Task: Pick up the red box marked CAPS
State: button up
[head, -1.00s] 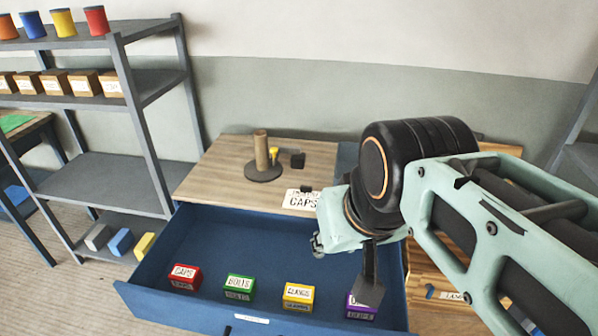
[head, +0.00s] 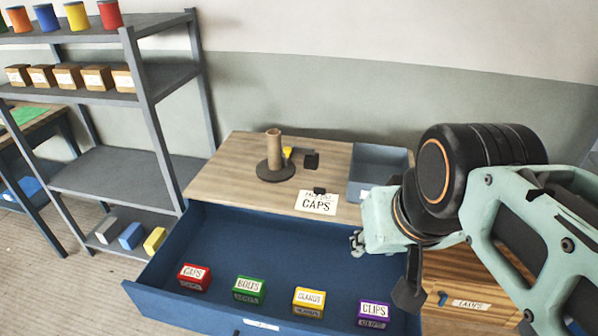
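The red box marked CAPS (head: 194,277) sits at the front left inside the open blue drawer (head: 262,226). To its right in a row are a green box marked BOLTS (head: 249,289), a yellow box marked GLANDS (head: 309,301) and a purple box marked CLIPS (head: 373,313). My gripper (head: 357,242) is at the drawer's right side, well to the right of the red box and above the drawer. Its fingers are small and partly hidden, so I cannot tell whether they are open or shut.
The wooden top (head: 237,160) behind the drawer holds a card reading CAPS (head: 317,202), a post on a round base (head: 274,165) and a grey-blue bin (head: 378,165). A grey shelf unit (head: 120,178) stands at left. The space above the drawer's left half is clear.

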aim_at(191, 277)
jog(key=z, duration=0.45)
jog(key=u, duration=1.7)
jog(key=j+z, duration=0.4)
jog(key=j, duration=0.8)
jog(key=i+j, duration=0.35)
jog(key=j, duration=0.2)
jog(key=i+z, duration=0.05)
